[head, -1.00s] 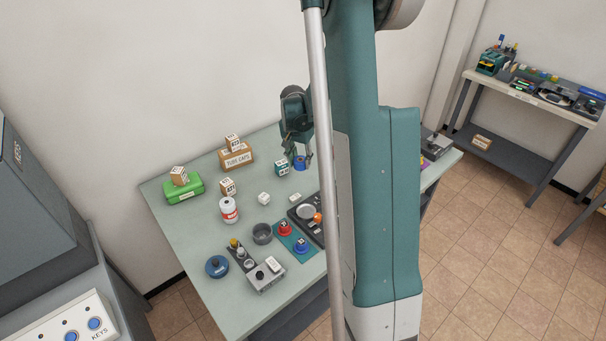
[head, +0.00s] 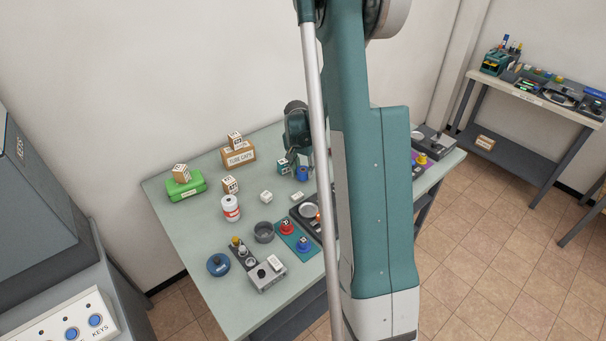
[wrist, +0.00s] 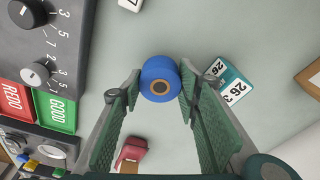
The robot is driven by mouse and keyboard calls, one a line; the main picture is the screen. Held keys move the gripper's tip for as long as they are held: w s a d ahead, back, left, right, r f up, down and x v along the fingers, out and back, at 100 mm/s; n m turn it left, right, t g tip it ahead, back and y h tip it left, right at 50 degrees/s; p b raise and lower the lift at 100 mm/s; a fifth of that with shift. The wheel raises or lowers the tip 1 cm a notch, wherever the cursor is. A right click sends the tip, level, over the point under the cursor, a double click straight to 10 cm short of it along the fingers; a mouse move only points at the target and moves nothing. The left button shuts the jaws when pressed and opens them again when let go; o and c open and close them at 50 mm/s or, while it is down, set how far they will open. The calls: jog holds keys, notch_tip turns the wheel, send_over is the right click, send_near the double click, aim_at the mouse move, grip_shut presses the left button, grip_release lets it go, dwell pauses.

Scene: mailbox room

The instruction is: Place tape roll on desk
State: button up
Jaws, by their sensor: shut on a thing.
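In the head view, the blue roll (head: 302,173) is at the gripper's lower end, over the back part of the pale green desk (head: 205,235). I cannot tell whether its underside touches the desk. My arm hides part of the desk's right side.
A teal numbered cube (wrist: 229,84) stands close to the right finger. Dark dial panels (wrist: 45,35) and red and green plates (wrist: 55,112) lie to the left. A TUBE CAPS box (head: 238,155) stands at the back. Bare desk surrounds the roll's far side.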

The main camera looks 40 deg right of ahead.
aim_at(301, 172)
jog(key=shift+f, duration=0.7)
jog(key=shift+f, duration=0.15)
jog(key=o, duration=1)
jog(key=shift+c, duration=0.2)
jog(key=shift+r, duration=0.2)
notch_tip(301, 172, up, 12)
jog(key=a+p, duration=0.1)
jog(key=shift+s+a, duration=0.35)
jog(key=shift+f, duration=0.1)
